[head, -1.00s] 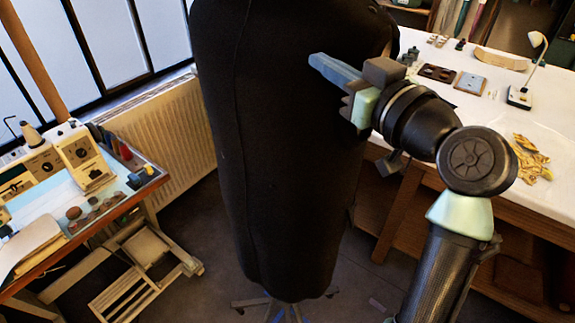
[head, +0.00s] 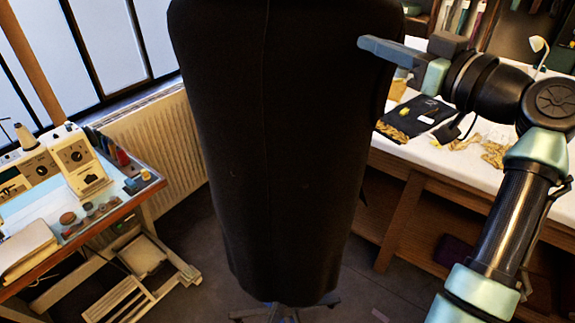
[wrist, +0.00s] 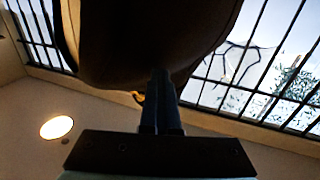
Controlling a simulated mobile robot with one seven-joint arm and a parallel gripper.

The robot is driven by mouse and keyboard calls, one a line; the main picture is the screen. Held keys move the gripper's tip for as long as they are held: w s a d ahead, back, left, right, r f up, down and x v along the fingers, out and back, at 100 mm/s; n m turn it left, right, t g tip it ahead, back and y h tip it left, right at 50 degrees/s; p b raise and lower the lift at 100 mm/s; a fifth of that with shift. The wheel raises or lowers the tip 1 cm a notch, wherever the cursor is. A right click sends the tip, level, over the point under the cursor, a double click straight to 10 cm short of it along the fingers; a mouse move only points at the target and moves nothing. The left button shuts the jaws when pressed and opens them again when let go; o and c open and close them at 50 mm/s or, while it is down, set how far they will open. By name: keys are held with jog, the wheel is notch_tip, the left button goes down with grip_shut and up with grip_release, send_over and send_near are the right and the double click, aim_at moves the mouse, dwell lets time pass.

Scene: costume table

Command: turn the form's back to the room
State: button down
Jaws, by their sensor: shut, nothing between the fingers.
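The form (head: 275,160) wears a long black coat and stands upright on a wheeled base (head: 285,311) in the middle of the head view. A vertical seam runs down near the middle of the side facing me. The form's top is cut off by the frame. My gripper (head: 366,45) is at the coat's upper right edge, its shut fingers pointing left across it. In the wrist view the shut fingers (wrist: 161,100) reach up to the dark form (wrist: 145,40). I cannot tell whether they touch the cloth. Nothing shows between them.
A sewing table (head: 130,205) with a machine (head: 75,160) stands at the left, by a radiator (head: 160,140) and window. A white-topped worktable (head: 420,158) with a dark cloth and yellow trim stands at the right, behind my arm. Floor shows around the base.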

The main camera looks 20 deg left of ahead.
aim_at(399, 35)
jog(key=shift+w+d+f, duration=0.35)
jog(key=shift+w+f, duration=0.25)
jog(key=shift+w, duration=0.1)
jog(key=w, duration=0.2)
jog(key=w+d+r, duration=0.1)
jog(key=w+d, duration=0.1)
jog(key=w, duration=0.1)
jog(key=shift+w+d+r+p, duration=0.25)
jog(key=shift+w+p, duration=0.05)
jog(key=shift+p, duration=0.1)
jog(key=shift+w+d+f, duration=0.1)
jog(key=shift+w, duration=0.05)
